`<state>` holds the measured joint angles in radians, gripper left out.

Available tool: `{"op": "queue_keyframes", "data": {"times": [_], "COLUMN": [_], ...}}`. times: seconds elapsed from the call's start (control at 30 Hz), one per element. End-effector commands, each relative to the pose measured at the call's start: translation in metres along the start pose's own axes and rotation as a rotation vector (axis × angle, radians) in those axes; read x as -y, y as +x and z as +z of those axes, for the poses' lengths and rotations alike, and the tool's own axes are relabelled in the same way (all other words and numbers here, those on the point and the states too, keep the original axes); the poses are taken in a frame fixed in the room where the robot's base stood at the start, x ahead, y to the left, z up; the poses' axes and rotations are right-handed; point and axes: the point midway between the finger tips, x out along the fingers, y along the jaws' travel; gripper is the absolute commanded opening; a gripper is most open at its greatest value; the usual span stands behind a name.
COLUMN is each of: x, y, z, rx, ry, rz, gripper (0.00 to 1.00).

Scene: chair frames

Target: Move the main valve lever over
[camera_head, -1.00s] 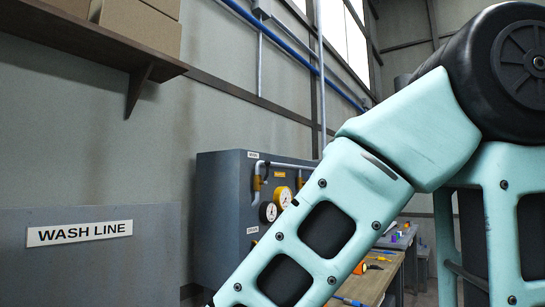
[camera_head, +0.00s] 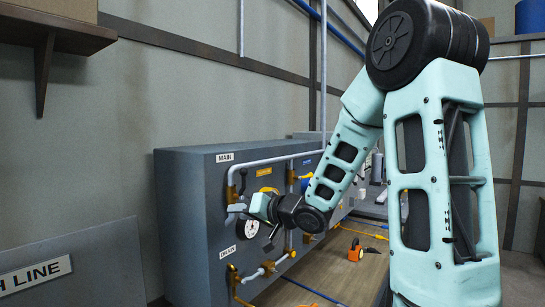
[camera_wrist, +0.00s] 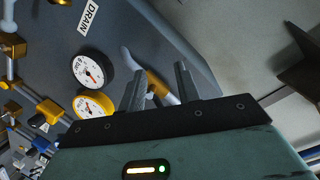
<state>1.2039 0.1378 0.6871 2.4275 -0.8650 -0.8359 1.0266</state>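A grey valve panel (camera_head: 190,215) carries a MAIN label (camera_head: 225,157) near its top left. Below the label, a brass-yellow main valve (camera_head: 232,193) sits on a light pipe, with a dark lever (camera_head: 243,181) beside it, partly merged with the valve. My gripper (camera_head: 238,208) is at the panel, just below and right of that valve. In the wrist view, my two gripper fingers (camera_wrist: 160,88) stand apart, with a yellow valve part (camera_wrist: 157,82) and pale pipe beyond and between them. Contact with the lever cannot be told.
A DRAIN label (camera_head: 228,251) and yellow lower valve parts (camera_head: 234,277) are below my gripper. Gauges (camera_wrist: 91,70) sit close by. A bench (camera_head: 345,277) with an orange tool (camera_head: 355,251) is to the right. A shelf (camera_head: 55,35) overhangs at upper left.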

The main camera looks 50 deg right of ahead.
Motion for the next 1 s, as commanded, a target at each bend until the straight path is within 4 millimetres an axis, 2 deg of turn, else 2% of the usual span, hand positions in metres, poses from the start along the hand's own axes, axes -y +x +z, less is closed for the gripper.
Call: {"op": "queue_keyframes", "data": {"times": [0.03, 0.13, 0.23, 0.4, 0.57, 1.0], "x": [0.0, -0.002, -0.004, -0.005, -0.005, 0.001], "y": [-0.016, -0.038, -0.055, -0.065, -0.054, 0.004], "z": [-0.033, -0.066, -0.086, -0.098, -0.097, -0.104], "rx": [-0.044, -0.103, -0.139, -0.163, -0.164, -0.166], "ry": [0.035, 0.091, 0.126, 0.153, 0.152, 0.15], "rz": [-0.02, -0.078, -0.121, -0.158, -0.163, -0.162], "gripper": [0.33, 0.33, 0.33, 0.33, 0.33, 0.33]}}
